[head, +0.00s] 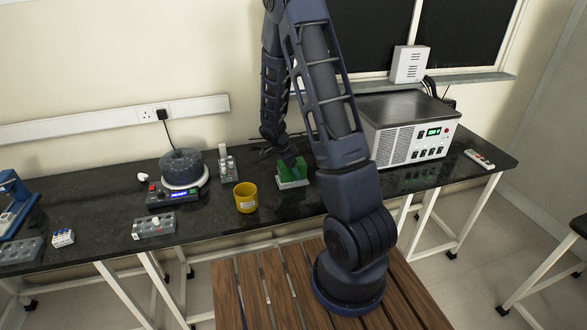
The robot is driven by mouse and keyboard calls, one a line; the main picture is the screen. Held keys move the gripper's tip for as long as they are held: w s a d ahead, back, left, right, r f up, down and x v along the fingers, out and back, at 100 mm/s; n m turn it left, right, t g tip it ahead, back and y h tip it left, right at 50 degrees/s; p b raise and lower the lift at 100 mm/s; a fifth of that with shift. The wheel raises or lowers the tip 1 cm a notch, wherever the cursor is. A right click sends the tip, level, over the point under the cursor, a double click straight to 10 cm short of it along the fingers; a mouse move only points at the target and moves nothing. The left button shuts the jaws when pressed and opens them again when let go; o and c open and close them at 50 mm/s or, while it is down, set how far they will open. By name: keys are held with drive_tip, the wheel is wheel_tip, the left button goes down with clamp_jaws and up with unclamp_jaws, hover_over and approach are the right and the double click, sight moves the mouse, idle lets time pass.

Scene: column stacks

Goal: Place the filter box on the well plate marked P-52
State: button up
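A green box (283,174), which may be the filter box, sits on or just above a white, plate-like base (293,184) on the black bench. No marking such as P-52 can be read at this size. My gripper (291,163) reaches down from behind to the green box and overlaps it in the picture. Its fingers are too small and dark to show whether they are open, shut or holding the box. My arm passes in front of the bench just right of the box and hides part of it.
A yellow cup (246,198) stands just left of the green box. Further left are a dark round device (181,169), a grey rack (153,226) and a small white box (63,238). A large power unit (407,128) stands to the right.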

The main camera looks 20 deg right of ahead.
drive_tip(key=v, duration=1)
drive_tip(key=shift+a+r, duration=0.2)
drive_tip(key=shift+r, duration=0.05)
drive_tip(key=shift+v, duration=0.9)
drive_tip(key=s+d+r+n+t+y, duration=0.1)
drive_tip(key=s+d+r+n+y, duration=0.15)
drive_tip(key=s+r+n, duration=0.55)
drive_tip(key=s+d+r+n+t+y, duration=0.1)
drive_tip(key=s+d+r+n+t, duration=0.2)
drive_tip(key=s+r, duration=0.85)
drive_tip(key=s+r+n, duration=0.4)
drive_tip(key=s+n, duration=0.3)
drive_tip(key=s, duration=0.1)
drive_tip(key=shift+s+a+r+t+y, duration=0.25)
drive_tip(key=shift+s+a+t+y, duration=0.05)
drive_tip(key=shift+y, duration=0.15)
